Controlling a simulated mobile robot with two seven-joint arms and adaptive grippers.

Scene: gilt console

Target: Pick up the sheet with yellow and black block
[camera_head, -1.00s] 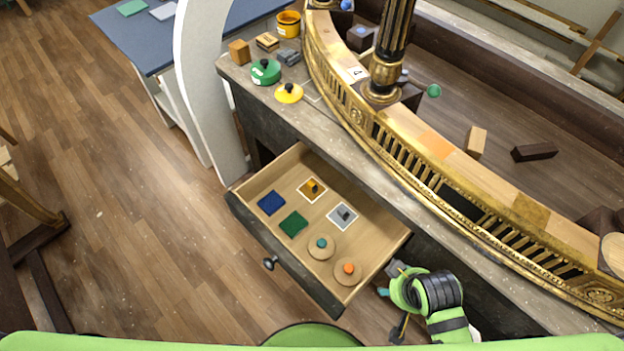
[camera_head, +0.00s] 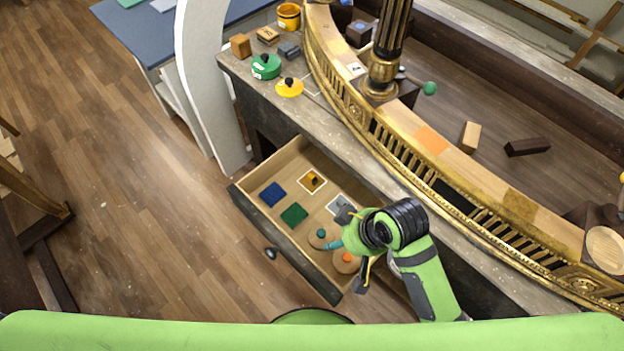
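The sheet with the yellow and black block (camera_head: 312,181) lies in the open drawer, toward its back. It looks orange-yellow with a pale border, and a small dark block sits on it. My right gripper (camera_head: 350,248) is over the right part of the drawer, to the lower right of that sheet and apart from it. Its dark fingers are spread wide and I see nothing held between them. My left gripper is not in view.
The wooden drawer (camera_head: 246,203) also holds a blue square (camera_head: 272,194), a green square (camera_head: 294,215), a partly hidden grey sheet (camera_head: 336,203) and two round discs with knobs. The gilt console edge (camera_head: 405,165) rises behind.

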